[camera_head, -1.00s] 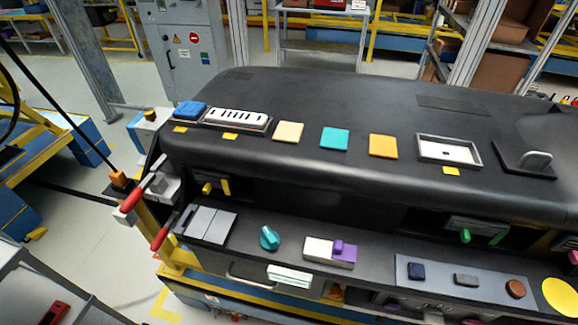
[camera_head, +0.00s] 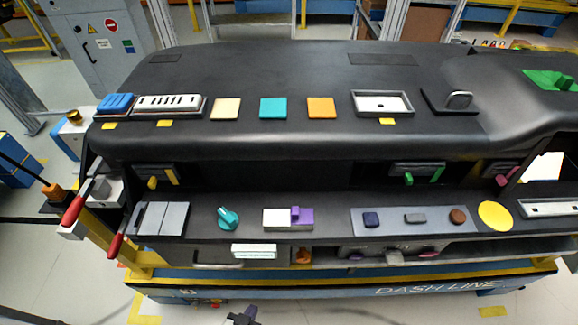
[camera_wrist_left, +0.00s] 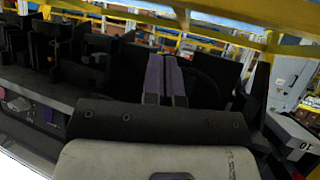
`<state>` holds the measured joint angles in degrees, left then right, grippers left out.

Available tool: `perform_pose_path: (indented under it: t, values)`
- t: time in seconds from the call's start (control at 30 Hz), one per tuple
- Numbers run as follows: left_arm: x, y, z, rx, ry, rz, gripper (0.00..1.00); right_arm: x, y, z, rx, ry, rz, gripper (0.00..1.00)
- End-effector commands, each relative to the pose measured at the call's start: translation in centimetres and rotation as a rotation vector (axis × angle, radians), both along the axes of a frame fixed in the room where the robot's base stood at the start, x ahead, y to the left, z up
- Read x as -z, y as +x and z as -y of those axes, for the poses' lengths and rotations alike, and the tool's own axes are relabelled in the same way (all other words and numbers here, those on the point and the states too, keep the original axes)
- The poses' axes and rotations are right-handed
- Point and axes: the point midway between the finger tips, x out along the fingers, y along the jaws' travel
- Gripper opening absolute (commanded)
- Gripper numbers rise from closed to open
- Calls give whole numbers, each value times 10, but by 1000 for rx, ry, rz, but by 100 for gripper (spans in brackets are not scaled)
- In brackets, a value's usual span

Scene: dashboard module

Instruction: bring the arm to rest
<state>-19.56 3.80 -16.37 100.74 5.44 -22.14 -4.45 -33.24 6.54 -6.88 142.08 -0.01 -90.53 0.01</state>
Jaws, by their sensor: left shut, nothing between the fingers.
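The rest of the left arm is hidden below the head view. My right gripper is in neither view.
The lower shelf holds a teal knob (camera_head: 228,218), a white block with a purple slider (camera_head: 301,215) and a yellow disc (camera_head: 495,215). Red-gripped levers (camera_head: 75,208) stick out at the module's left end. The floor (camera_head: 60,275) at lower left looks clear.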

Motion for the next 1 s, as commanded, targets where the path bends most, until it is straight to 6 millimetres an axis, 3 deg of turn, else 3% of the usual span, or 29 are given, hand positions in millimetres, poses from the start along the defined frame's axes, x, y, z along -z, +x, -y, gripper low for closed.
perform_pose_path:
  t: [0.27,0.5,0.67,0.83,0.87,0.97,1.0]
  values:
    - [-22,-35,-28,-10,121,-398,0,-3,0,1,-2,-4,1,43]
    - [-64,-75,-59,-49,207,-624,0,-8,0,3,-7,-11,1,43]
    - [-108,-100,-81,-86,243,-679,0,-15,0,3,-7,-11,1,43]
    - [-162,-116,-100,-131,241,-599,0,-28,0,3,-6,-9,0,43]
    - [-169,-124,-105,-138,245,-602,0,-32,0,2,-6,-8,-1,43]
    - [-162,-153,-110,-134,264,-684,0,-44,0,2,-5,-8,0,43]
    - [-171,-153,-109,-134,261,-681,0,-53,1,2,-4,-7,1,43]
